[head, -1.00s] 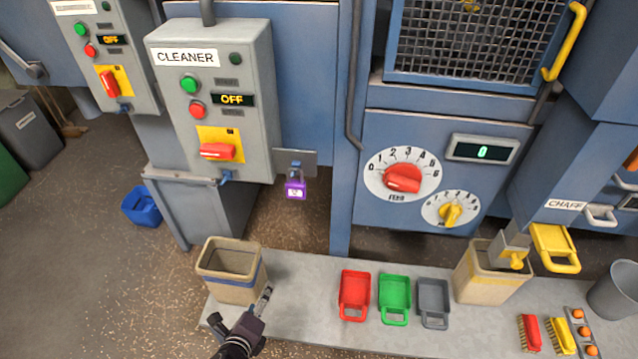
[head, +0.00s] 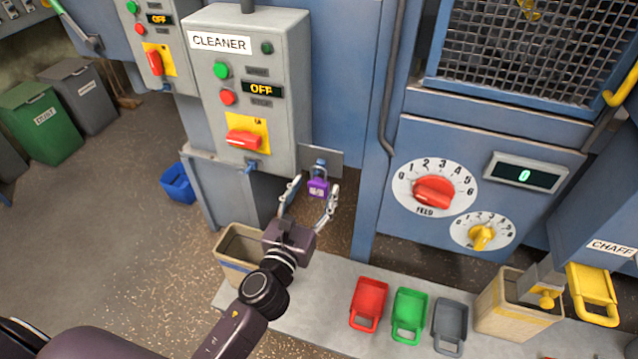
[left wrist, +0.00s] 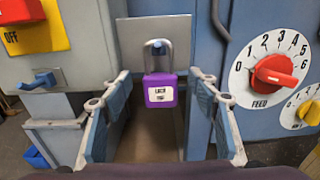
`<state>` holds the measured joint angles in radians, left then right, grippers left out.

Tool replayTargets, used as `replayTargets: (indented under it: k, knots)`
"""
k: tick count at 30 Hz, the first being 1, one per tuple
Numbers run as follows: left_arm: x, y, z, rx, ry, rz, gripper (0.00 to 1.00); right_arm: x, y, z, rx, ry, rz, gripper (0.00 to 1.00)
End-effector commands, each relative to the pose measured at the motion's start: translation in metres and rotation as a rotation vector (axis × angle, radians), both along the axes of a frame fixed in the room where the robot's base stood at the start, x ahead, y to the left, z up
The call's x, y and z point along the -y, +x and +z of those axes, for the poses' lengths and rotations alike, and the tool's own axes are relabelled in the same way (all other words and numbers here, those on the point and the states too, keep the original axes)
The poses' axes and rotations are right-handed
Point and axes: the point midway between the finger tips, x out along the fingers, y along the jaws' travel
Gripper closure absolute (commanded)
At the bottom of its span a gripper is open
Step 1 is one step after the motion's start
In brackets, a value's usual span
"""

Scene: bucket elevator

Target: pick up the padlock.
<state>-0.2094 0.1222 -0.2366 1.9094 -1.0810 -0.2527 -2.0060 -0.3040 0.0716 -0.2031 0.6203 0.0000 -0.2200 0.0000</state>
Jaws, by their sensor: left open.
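The purple padlock (head: 318,187) hangs by its shackle from a blue hook on a small grey plate (head: 326,160) beside the cleaner box. In the left wrist view the padlock (left wrist: 160,91) is upright, with a white label on its front. My left gripper (head: 310,188) is open, with one finger to each side of the padlock in the picture. In the left wrist view the fingers (left wrist: 160,95) flank the padlock with gaps on both sides, and nothing is held. My right gripper is not in view.
The grey cleaner control box (head: 250,110) stands left of the padlock. The feed dial panel (head: 415,230) is to the right.

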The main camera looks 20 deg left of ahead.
Motion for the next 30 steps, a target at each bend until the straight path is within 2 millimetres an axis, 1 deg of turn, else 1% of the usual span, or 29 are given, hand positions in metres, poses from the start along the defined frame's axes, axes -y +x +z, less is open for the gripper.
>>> replayTargets:
  k: [1,5,13,26,30]
  knots:
    - [0.0,0.009,0.002,0.001,-0.001,0.001,0.45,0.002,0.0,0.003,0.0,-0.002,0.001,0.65]
    - [0.001,0.021,0.001,0.001,0.001,0.0,0.45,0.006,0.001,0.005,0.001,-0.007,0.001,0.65]
    - [0.001,0.024,-0.001,0.0,0.0,0.0,0.45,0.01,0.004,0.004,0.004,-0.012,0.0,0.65]
    - [0.001,0.023,-0.001,-0.001,-0.001,0.0,0.92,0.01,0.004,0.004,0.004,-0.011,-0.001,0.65]
    - [0.001,0.023,0.0,0.001,-0.001,0.0,0.93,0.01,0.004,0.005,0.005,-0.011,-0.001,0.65]
